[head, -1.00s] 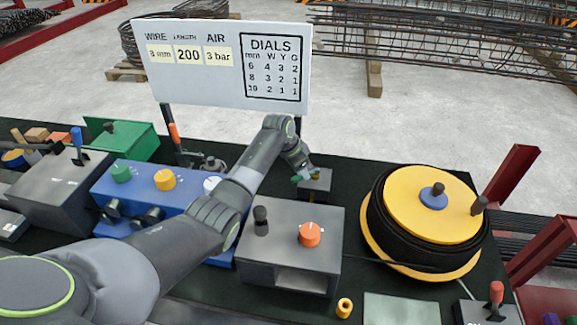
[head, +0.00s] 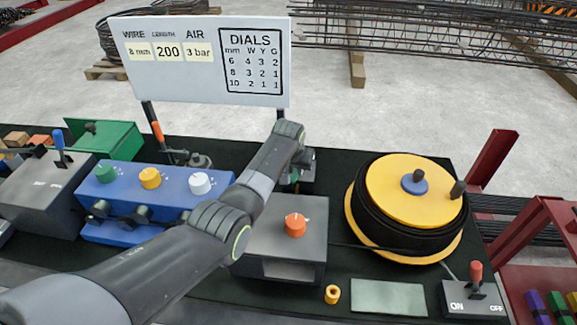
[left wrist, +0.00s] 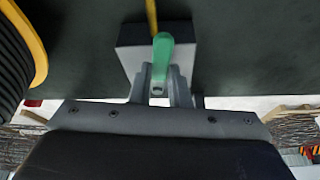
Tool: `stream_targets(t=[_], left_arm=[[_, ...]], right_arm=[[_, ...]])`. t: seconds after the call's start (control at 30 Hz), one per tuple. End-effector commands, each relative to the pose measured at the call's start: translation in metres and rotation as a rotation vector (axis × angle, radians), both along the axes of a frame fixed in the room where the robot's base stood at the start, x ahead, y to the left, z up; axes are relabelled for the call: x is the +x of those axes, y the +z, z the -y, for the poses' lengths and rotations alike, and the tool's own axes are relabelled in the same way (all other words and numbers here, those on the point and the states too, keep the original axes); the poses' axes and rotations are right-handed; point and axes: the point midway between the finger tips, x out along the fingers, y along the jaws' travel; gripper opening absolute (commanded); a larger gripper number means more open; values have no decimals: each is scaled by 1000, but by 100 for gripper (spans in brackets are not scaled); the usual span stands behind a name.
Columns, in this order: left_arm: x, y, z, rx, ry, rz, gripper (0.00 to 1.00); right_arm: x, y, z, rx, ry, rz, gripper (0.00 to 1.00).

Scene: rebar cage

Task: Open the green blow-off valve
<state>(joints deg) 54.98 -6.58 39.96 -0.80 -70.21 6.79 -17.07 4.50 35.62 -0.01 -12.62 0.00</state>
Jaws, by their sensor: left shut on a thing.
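The green blow-off valve handle (left wrist: 162,52) shows in the left wrist view, upright in the picture and in front of a grey valve box (left wrist: 128,58). My left gripper (left wrist: 162,88) is shut on the lower end of the green handle, one finger on each side. In the head view my left arm reaches across the bench, and its forearm and wrist cover most of the valve. My right gripper is not in view.
A grey box with an orange knob (head: 295,225) stands in front of the valve. The blue dial unit (head: 125,190) is to its left, and the yellow-topped wire reel (head: 415,190) to its right. A sign board (head: 205,60) rises behind the bench.

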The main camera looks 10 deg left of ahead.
Motion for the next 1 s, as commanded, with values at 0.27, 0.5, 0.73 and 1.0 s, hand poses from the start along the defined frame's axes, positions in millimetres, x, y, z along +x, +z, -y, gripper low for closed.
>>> stream_targets(t=[0.27,0.5,0.73,1.0], left_arm=[[0,2,4,-1,135,3,0],[0,2,4,-2,184,4,0],[0,2,4,-3,193,5,0],[0,2,4,-4,193,5,25]], right_arm=[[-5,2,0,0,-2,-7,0],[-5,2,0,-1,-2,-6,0],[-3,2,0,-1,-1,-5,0],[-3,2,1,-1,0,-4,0]])
